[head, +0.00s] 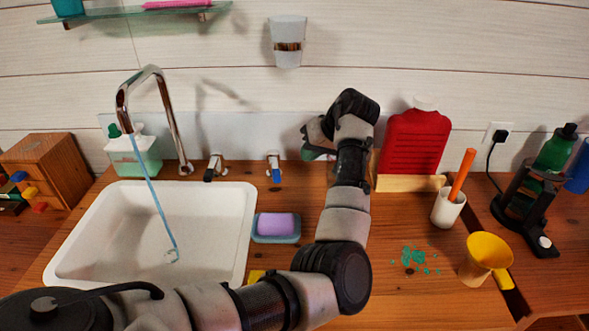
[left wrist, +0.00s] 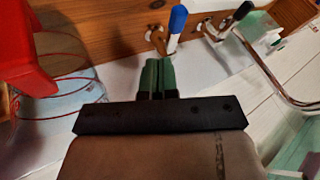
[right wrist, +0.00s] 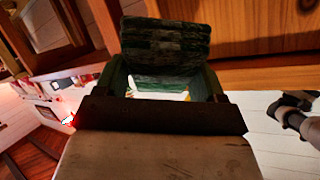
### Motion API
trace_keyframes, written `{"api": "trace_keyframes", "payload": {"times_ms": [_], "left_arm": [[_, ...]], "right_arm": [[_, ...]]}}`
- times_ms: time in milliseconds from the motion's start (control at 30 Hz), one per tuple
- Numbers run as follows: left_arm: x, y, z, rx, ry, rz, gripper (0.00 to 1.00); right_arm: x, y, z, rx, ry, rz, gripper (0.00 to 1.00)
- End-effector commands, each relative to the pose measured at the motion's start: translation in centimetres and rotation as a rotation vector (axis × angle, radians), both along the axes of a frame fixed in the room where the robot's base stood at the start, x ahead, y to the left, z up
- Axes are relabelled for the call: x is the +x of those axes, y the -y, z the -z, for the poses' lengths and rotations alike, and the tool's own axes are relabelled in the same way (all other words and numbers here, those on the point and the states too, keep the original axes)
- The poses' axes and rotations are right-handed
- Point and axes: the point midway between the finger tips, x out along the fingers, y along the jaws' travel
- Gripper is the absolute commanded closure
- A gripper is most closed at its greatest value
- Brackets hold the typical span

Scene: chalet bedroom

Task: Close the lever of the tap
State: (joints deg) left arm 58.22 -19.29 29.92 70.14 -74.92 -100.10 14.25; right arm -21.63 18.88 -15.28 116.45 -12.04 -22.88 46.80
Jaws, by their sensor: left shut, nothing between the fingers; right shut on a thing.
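A chrome tap (head: 151,85) arches over the white sink (head: 230,240), and a thin blue stream of water (head: 153,195) runs from it. Behind the sink stand a black-tipped lever (head: 213,168) and a blue-tipped lever (head: 275,169). Both also show in the left wrist view, blue (left wrist: 177,22) and black (left wrist: 241,12). My left gripper (head: 310,152) is shut and empty, right of the blue lever and apart from it; its green fingers (left wrist: 158,68) are together. My right gripper (right wrist: 160,75) is outside the head view, shut on a dark green ridged thing (right wrist: 165,40).
A purple soap on a dish (head: 275,238) lies beside the sink. A soap bottle (head: 134,152) stands behind it. A glass (head: 287,32) hangs on the wall.

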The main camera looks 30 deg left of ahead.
Motion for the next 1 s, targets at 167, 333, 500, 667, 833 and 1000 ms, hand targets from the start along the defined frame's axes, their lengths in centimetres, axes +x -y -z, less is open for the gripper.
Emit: {"api": "trace_keyframes", "payload": {"times_ms": [167, 333, 500, 667, 833, 1000], "left_arm": [[0.1, -0.7, 0.7, 0.003, -0.004, -0.004, 1.00], [0.0, -2.6, 3.2, 0.002, -0.005, -0.005, 1.00], [-0.1, -4.4, 5.6, 0.002, -0.004, -0.003, 1.00], [-0.1, -5.4, 7.0, 0.002, -0.002, -0.001, 1.00], [-0.1, -5.8, 7.6, 0.002, -0.001, -0.002, 1.00], [-0.1, -5.9, 7.7, 0.001, -0.001, -0.002, 1.00]], "right_arm": [[0.0, 0.0, 0.0, 0.000, 0.001, 0.000, 0.49], [0.0, 0.0, -0.3, 0.000, 0.001, 0.000, 0.49], [0.0, 0.0, -0.5, 0.000, 0.001, 0.000, 0.49], [0.0, 0.0, -0.5, 0.000, 0.001, 0.000, 0.49], [0.0, 0.0, -0.6, 0.000, 0.001, 0.000, 0.49], [0.0, 0.0, -0.5, 0.000, 0.001, 0.000, 0.49]]}}
